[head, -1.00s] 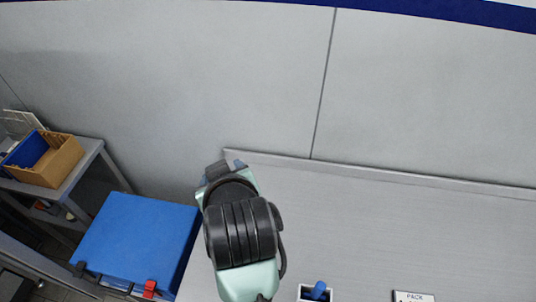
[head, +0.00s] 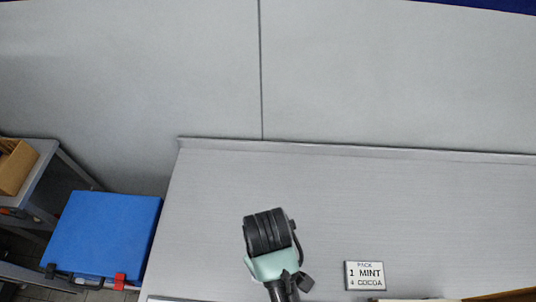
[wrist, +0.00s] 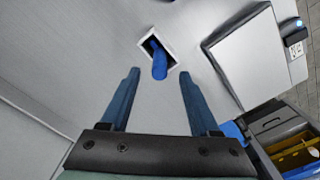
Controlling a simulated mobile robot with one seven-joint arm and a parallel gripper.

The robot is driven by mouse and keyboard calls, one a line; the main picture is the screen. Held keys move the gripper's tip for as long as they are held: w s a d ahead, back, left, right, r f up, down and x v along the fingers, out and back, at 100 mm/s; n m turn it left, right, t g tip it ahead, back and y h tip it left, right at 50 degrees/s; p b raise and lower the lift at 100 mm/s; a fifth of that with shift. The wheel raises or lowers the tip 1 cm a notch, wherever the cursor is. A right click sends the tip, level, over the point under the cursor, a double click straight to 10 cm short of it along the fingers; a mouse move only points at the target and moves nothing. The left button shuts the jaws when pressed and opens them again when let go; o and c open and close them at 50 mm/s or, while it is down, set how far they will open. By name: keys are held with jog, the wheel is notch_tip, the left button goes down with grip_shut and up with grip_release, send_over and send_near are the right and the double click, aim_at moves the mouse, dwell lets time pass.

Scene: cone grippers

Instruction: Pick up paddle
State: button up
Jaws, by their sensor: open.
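In the wrist view, a blue handle (wrist: 159,62), which looks like the paddle's, stands up out of a small white square holder (wrist: 172,41) on the grey bench top. Any part down inside the holder is hidden. My gripper (wrist: 159,75) is open, with its two blue fingers spread. The handle shows between and just beyond the fingertips, and nothing is held. The distance to it is hard to tell. In the head view now, the handle and holder are not visible, and my arm hides its own fingers.
The grey bench top (head: 330,200) is broad and mostly bare, with a raised back edge against the wall. A sign reading PACK 1 MINT 4 COCOA (head: 365,275) lies near the front. A blue case (head: 105,235) and a cardboard bin (head: 14,166) stand left of the bench.

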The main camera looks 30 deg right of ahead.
jog(key=shift+s+f+p, duration=0.1)
jog(key=shift+f+p, duration=0.65)
jog(key=shift+f, duration=2)
grip_shut()
